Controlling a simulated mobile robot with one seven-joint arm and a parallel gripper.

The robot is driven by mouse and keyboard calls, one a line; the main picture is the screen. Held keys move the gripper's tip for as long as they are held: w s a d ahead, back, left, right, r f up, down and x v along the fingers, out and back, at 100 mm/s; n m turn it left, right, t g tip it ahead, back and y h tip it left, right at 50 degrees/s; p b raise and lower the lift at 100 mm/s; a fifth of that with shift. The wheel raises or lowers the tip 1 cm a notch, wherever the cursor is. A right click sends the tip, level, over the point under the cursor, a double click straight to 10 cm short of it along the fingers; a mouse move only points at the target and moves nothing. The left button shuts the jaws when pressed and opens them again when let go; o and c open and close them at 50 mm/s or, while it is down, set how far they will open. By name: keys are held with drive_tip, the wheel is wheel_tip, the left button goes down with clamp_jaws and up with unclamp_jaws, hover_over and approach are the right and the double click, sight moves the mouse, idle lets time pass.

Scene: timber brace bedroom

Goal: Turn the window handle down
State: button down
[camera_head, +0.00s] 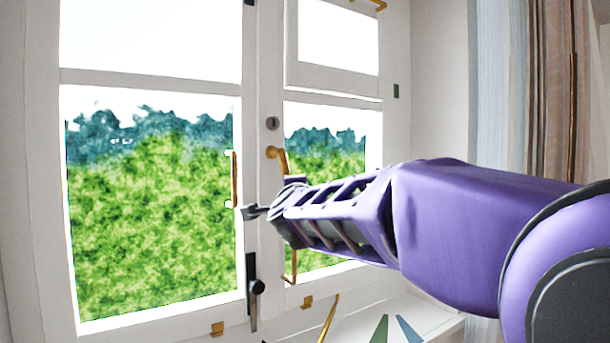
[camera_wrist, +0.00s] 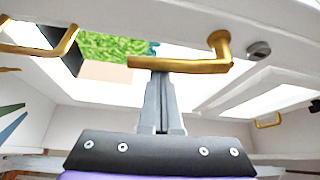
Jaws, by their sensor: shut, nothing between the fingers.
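The brass window handle (camera_head: 276,153) is on the white centre frame, below a small grey round fitting. In the head view its visible part bends from its mount and runs downward, and its lower part is hidden by my arm. In the wrist view the handle (camera_wrist: 185,65) shows whole, with its round mount at the right and its lever reaching left. My gripper (camera_wrist: 158,76) is shut and empty.
A thin brass pull (camera_head: 234,180) is on the left sash. A black latch (camera_head: 254,290) is low on the centre frame. Small brass fittings (camera_head: 217,329) sit along the bottom. The white sill (camera_head: 375,318) bears coloured flat shapes. Curtains (camera_head: 505,90) hang at the right.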

drive_tip(key=shift+s+a+f+p, duration=0.1)
drive_tip(key=shift+s+a+p, duration=0.1)
drive_tip(key=shift+a+p, duration=0.2)
drive_tip(key=shift+s, duration=0.1)
idle(0.4)
